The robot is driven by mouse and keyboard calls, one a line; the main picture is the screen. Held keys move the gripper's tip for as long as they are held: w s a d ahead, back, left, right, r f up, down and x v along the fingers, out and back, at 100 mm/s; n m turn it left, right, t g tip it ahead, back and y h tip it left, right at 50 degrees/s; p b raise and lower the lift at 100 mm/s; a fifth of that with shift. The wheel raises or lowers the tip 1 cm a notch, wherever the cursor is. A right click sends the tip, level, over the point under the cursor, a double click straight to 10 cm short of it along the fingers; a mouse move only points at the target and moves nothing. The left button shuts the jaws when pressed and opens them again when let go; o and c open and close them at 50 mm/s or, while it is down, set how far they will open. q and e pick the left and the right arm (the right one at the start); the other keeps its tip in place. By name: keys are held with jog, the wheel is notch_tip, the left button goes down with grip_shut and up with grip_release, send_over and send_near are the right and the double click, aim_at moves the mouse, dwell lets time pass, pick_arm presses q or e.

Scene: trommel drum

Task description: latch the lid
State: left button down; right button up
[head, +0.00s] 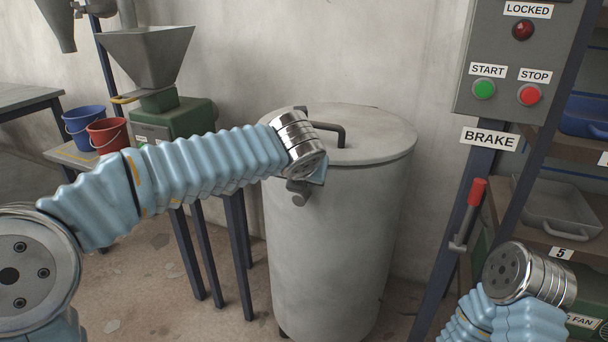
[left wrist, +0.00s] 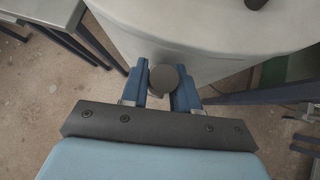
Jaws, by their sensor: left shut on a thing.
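A grey drum (head: 325,250) stands in the middle of the head view with its flat round lid (head: 385,140) lying on top. A dark bar handle (head: 341,133) is on the lid. At the drum's front left, just under the rim, is the latch with a round grey end (head: 298,190). My left gripper (head: 319,174) is at the latch, mostly hidden behind its wrist. In the left wrist view its two blue fingers (left wrist: 162,88) are shut on either side of the round latch end (left wrist: 163,78). My right arm is at lower right; its fingers are out of sight.
A control panel (head: 515,60) with a red lamp, START and STOP buttons stands at right, with a red-handled brake lever (head: 470,210) below. A green machine with a hopper (head: 150,55) and two buckets (head: 107,134) are at left. Shelves with trays (head: 560,210) are far right.

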pick_arm(q)
jog(key=shift+f, duration=0.1)
jog(key=c, duration=1)
grip_release()
jog(key=shift+o, duration=0.2)
jog(key=v, duration=1.4)
jog(key=shift+p, duration=0.4)
jog(key=shift+w, duration=0.1)
